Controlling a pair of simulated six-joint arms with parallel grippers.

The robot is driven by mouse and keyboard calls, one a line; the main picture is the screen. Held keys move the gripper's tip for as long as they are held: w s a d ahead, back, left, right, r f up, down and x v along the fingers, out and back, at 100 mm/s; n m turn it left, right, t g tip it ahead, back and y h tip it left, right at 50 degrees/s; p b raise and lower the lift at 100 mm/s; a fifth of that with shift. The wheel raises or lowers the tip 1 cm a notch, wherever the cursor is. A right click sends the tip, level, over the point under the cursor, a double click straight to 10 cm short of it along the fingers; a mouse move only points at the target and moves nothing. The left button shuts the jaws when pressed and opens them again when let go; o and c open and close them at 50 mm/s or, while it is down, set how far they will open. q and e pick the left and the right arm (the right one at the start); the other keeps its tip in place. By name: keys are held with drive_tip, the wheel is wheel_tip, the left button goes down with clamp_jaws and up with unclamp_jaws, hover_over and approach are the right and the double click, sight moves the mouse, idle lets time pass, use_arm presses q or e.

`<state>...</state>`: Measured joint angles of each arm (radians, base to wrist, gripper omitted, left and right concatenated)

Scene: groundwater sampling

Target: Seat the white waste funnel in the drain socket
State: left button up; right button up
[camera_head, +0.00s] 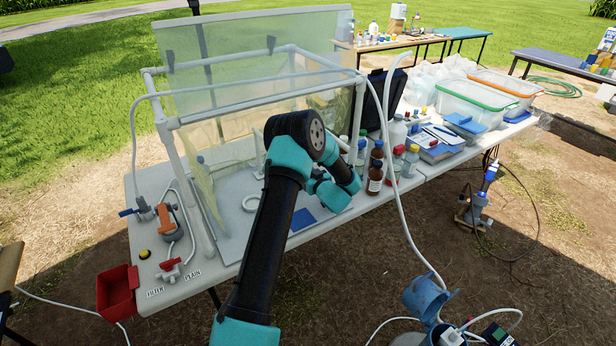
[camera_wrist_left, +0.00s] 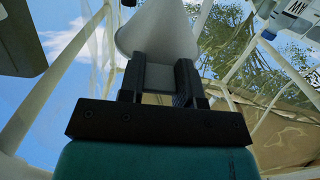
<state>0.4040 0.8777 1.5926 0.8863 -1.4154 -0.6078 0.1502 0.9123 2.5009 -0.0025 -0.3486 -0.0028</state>
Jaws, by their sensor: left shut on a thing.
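The white waste funnel (camera_wrist_left: 157,30) shows in the left wrist view as a pale cone just beyond the jaws. My left gripper (camera_wrist_left: 160,80) is shut on it. In the head view my left arm reaches over the front of the framed enclosure. Its wrist hides the jaws and the funnel there. A white ring (camera_head: 252,203) lies on the enclosure floor, left of my arm; I cannot tell whether it is the drain socket. No other clear socket shows. My right gripper is in neither view.
White pipes frame the enclosure (camera_head: 178,123). Brown bottles (camera_head: 376,180) and other bottles stand close right of my wrist. A blue pad (camera_head: 303,219) lies beside my arm. A red bin (camera_head: 117,291) hangs at the table's left front. A white hose (camera_head: 391,160) crosses at right.

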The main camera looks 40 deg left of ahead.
use_arm(q)
drive_tip(key=shift+r, duration=0.5)
drive_tip(key=shift+f, duration=1.05)
idle(1.4)
drive_tip(key=o, duration=1)
drive_tip(key=v, duration=1.7)
drive_tip(key=shift+d, duration=0.25)
drive_tip(key=shift+f, duration=0.1)
